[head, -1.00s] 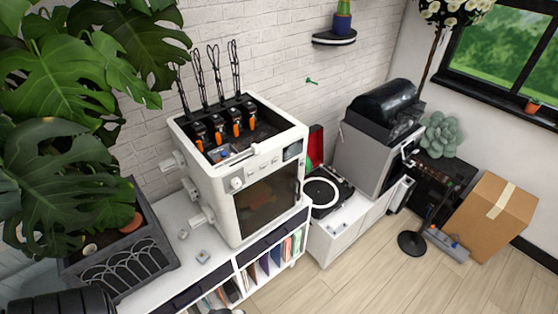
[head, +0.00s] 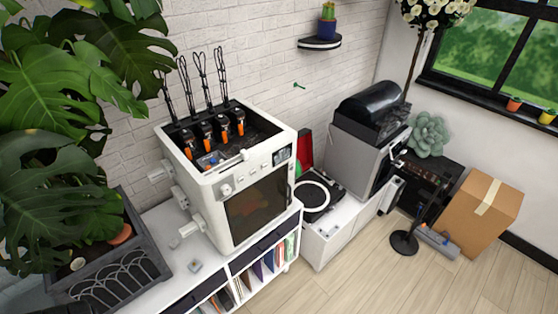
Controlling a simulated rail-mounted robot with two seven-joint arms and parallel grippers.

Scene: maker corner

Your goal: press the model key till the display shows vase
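A white boxy machine (head: 232,175) that looks like a 3D printer stands on a low white cabinet. Its front has a dark window (head: 258,207), a round knob (head: 226,190), a row of small keys (head: 254,172) and a small dark display (head: 282,155) at the upper right. The display's text is too small to read, and I cannot tell which key is the model key. Several black and orange tool heads (head: 206,130) sit in its open top. Neither of my grippers is in view.
The white cabinet (head: 165,245) holds books below. A planter (head: 108,270) with a large leafy plant stands at the left. A turntable (head: 318,193), a grey machine (head: 362,150), a stand (head: 404,242) and a cardboard box (head: 478,212) are to the right. The wooden floor (head: 350,285) in front is clear.

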